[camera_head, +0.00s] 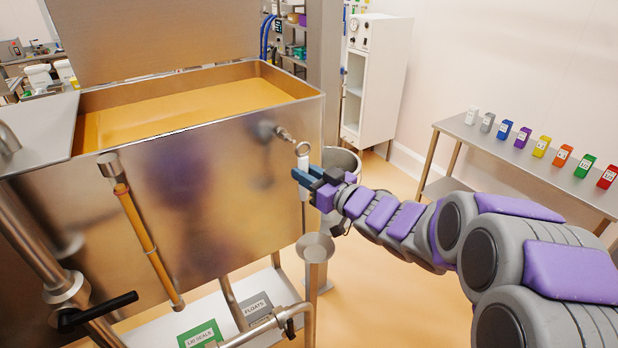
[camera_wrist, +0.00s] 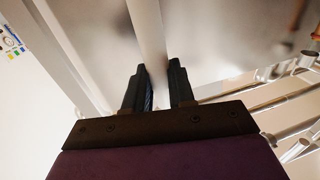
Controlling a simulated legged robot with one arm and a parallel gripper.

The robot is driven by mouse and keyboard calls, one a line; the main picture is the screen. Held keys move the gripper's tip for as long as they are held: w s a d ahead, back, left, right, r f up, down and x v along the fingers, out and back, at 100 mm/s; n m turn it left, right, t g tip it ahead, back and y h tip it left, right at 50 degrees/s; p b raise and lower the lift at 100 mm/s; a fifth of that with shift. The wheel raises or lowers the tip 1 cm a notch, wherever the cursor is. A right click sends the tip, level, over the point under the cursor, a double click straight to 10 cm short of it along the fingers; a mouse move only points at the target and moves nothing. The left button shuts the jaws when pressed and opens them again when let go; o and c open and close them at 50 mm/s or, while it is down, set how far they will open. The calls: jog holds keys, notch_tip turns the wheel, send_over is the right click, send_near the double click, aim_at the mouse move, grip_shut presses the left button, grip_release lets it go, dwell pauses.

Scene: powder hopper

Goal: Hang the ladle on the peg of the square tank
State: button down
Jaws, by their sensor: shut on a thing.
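The square tank (camera_head: 190,190) is a shiny steel box on the left of the head view. Its short peg (camera_head: 284,134) sticks out near the upper right of the front wall. The ladle (camera_head: 304,163) hangs roughly upright, with a ring at the top of its pale handle. The ring appears right by the peg's free end; I cannot tell whether the peg is through it. My gripper (camera_head: 305,177) is shut on the handle below the ring. In the wrist view the pale handle (camera_wrist: 147,30) runs between the dark fingers (camera_wrist: 158,78).
A side table (camera_head: 530,165) with several coloured containers stands at right. A pipe with a black handle (camera_head: 97,311) is at front left.

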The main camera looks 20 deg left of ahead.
jog(key=shift+w+a, duration=0.45)
jog(key=shift+w, duration=0.05)
jog(key=shift+w+a+f, duration=0.25)
jog(key=shift+w+a, duration=0.5)
jog(key=shift+a, duration=0.2)
jog(key=shift+w+a+f, duration=0.25)
jog(key=shift+w+a, duration=0.5)
jog(key=shift+a, duration=0.15)
jog(key=c, duration=0.9)
grip_release()
jog(key=shift+o, duration=0.2)
